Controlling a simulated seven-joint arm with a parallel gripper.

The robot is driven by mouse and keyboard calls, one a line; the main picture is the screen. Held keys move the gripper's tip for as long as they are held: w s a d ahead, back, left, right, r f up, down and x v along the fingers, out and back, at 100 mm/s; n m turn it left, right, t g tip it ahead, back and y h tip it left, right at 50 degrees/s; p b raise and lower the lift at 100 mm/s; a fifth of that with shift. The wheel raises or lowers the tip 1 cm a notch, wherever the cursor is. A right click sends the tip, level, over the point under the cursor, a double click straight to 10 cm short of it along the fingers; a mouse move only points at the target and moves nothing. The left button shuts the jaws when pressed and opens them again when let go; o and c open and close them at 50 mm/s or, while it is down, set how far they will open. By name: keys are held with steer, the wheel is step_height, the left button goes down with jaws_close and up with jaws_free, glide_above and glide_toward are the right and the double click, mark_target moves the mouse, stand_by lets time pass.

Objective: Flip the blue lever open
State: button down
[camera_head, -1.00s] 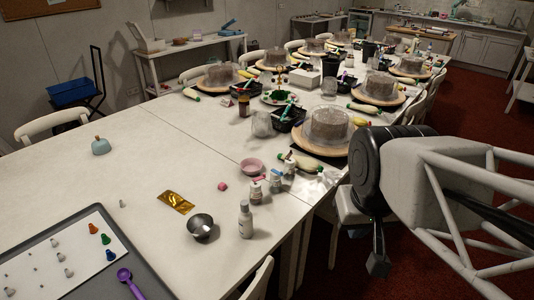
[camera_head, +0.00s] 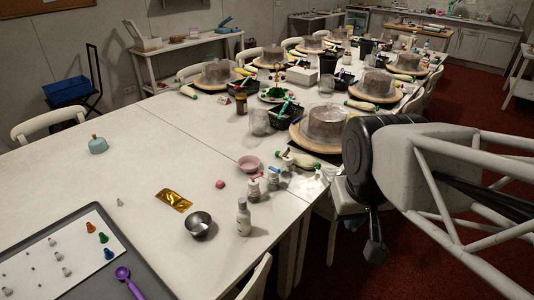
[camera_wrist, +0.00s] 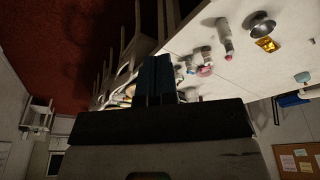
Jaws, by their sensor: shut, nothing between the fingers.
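A small light-blue device with a raised, tilted arm (camera_head: 228,25) stands on the side table by the back wall in the head view. It may be the blue lever, but it is too small to tell, and its hinge does not show clearly. My gripper (camera_head: 375,251) hangs at the right of the head view, beyond the table's right edge, over the red floor and far from that device. In the wrist view its dark fingers (camera_wrist: 156,76) are together, with nothing held.
The long white table (camera_head: 120,185) fills the middle, with covered cakes on turntables (camera_head: 323,128), a metal bowl (camera_head: 198,224), a bottle (camera_head: 243,217) and a pink bowl (camera_head: 249,163). A chair (camera_head: 48,125) stands at left. Red floor (camera_head: 325,262) is open at right.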

steer(key=w+a+r+n+g+h, duration=0.1)
steer(key=w+n, duration=0.3)
steer(key=w, duration=0.9)
steer(key=n+g+h, duration=0.2)
steer(key=n+h, duration=0.1)
steer(key=n, duration=1.1)
glide_above(272, 173)
steer(key=a, duration=0.3)
step_height(272, 173, down, 18)
steer(key=shift+a+f, duration=0.15)
steer(key=shift+a, duration=0.15)
steer(key=shift+f, duration=0.1)
steer(key=shift+x, duration=4.9)
